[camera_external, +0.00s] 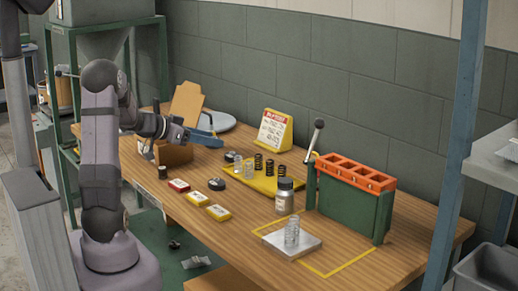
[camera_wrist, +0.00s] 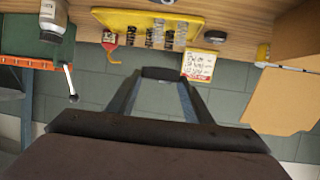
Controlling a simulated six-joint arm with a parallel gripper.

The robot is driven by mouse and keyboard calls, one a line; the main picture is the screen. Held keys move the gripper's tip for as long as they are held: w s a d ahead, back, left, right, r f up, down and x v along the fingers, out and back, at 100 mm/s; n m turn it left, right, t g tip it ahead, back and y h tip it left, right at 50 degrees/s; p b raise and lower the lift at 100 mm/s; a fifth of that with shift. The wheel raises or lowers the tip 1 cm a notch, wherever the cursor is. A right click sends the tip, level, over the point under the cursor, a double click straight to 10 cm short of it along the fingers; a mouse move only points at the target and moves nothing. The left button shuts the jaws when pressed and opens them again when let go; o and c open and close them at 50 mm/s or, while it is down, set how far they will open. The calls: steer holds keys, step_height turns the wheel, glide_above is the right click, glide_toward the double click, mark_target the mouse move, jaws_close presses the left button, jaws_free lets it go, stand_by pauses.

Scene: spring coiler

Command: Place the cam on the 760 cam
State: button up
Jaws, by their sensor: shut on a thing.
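My gripper (camera_external: 214,141) is above the back left of the wooden bench, pointing right toward the wall. In the wrist view my gripper (camera_wrist: 162,74) has its fingers converging on a small dark piece (camera_wrist: 160,72); I cannot tell its shape or whether it is the cam. A dark round part (camera_external: 217,184) lies on the bench in front of the gripper. Another dark round part (camera_external: 230,156) is by the left end of the yellow tray (camera_external: 290,192). Red and yellow labelled blocks (camera_external: 195,198) lie near the front edge. No 760 marking is legible.
Silver and black springs stand on the yellow tray, with a sign (camera_external: 273,130) behind. A bottle (camera_external: 284,196), a green-orange fixture (camera_external: 350,190) with a lever, and a plate with a spring (camera_external: 291,242) stand to the right. A cardboard box (camera_external: 174,154) is below the gripper.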

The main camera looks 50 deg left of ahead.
mark_target(211, 182)
steer(key=shift+s+d+f+h, duration=0.15)
steer(key=shift+d+f+h, duration=0.15)
steer(key=shift+d, duration=0.25)
steer(key=shift+d+r+m, duration=0.1)
steer(key=shift+d+m, duration=0.2)
steer(key=shift+d, duration=0.05)
steer(key=shift+a+f+b, duration=0.1)
steer(key=shift+f+b, duration=0.85)
steer(key=shift+f, duration=4)
steer(key=shift+f, duration=0.2)
steer(key=o, duration=1.4)
